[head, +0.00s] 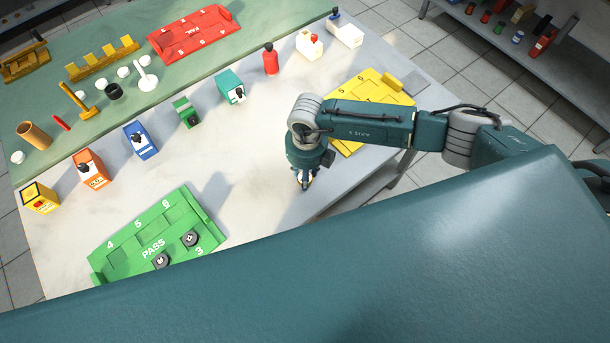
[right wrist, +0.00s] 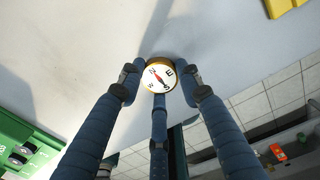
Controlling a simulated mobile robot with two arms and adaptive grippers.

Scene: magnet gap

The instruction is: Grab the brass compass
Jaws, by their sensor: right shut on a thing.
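The brass compass (right wrist: 158,75) shows in the right wrist view as a round white dial with a brass rim and a red needle. The fingers of my right gripper (right wrist: 160,82) are shut on it, with fingertips at its left, right and near side. In the head view, my right gripper (head: 305,180) points down near the front edge of the white tabletop (head: 250,165). The compass is mostly hidden there by the fingers. I cannot tell whether it touches the table. My left gripper is not in view.
A green PASS tray (head: 120,262) holding dark round pieces lies at the front left. A yellow numbered tray (head: 362,90) lies behind my right arm. Several small coloured boxes and a red bottle (head: 270,60) stand in a row behind. The white surface left of the gripper is clear.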

